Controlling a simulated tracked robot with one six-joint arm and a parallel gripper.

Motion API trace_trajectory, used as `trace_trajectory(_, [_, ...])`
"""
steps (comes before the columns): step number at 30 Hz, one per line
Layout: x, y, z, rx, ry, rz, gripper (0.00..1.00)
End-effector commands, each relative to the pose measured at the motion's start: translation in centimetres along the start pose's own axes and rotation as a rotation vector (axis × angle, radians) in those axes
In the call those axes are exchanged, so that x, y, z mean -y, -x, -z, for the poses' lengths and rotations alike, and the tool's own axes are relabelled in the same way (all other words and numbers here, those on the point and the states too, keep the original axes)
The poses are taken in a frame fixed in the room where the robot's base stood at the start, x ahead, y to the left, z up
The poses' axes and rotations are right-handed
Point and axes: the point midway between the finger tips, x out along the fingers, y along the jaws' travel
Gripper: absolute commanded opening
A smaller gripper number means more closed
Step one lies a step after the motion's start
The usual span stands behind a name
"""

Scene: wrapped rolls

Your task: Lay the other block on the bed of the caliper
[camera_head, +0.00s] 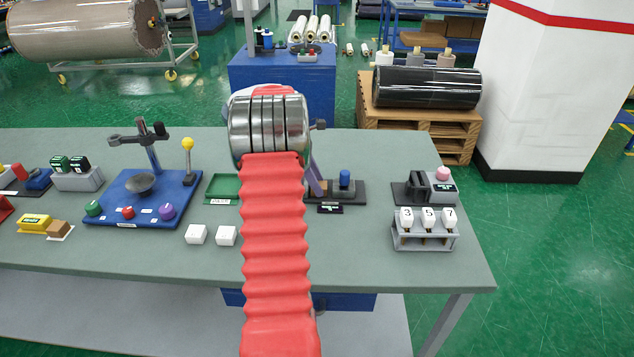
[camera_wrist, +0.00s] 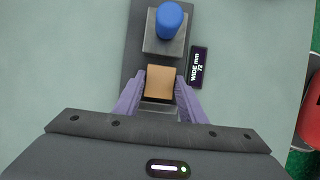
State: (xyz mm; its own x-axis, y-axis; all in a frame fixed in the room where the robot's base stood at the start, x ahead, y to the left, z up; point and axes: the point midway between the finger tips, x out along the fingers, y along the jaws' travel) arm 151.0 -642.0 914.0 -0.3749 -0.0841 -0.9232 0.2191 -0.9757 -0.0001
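The caliper (camera_head: 345,186) is a dark bed with a blue-knobbed block, partly hidden behind my arm. In the wrist view its blue knob (camera_wrist: 168,20) is at the top and its display (camera_wrist: 199,67) reads "WIDE mm 72". A tan block (camera_wrist: 159,82) lies on the dark bed just below the knob's grey block. One purple finger also shows in the head view (camera_head: 316,179). A brown block (camera_head: 58,229) sits at the far left of the bench beside a yellow labelled block (camera_head: 35,223).
A blue stand with coloured knobs (camera_head: 143,196) is farther left. A rack of numbered white pieces (camera_head: 426,232) and a grey device (camera_head: 428,186) are at the right.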

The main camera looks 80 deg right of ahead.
Motion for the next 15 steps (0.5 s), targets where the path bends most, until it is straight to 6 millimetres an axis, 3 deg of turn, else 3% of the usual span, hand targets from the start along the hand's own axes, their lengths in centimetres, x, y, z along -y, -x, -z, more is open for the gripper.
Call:
trace_trajectory(7, [0.00, 0.01, 0.00, 0.000, 0.000, 0.000, 0.55])
trace_trajectory(15, [0.00, 0.05, 0.00, 0.000, 0.000, 0.000, 0.56])
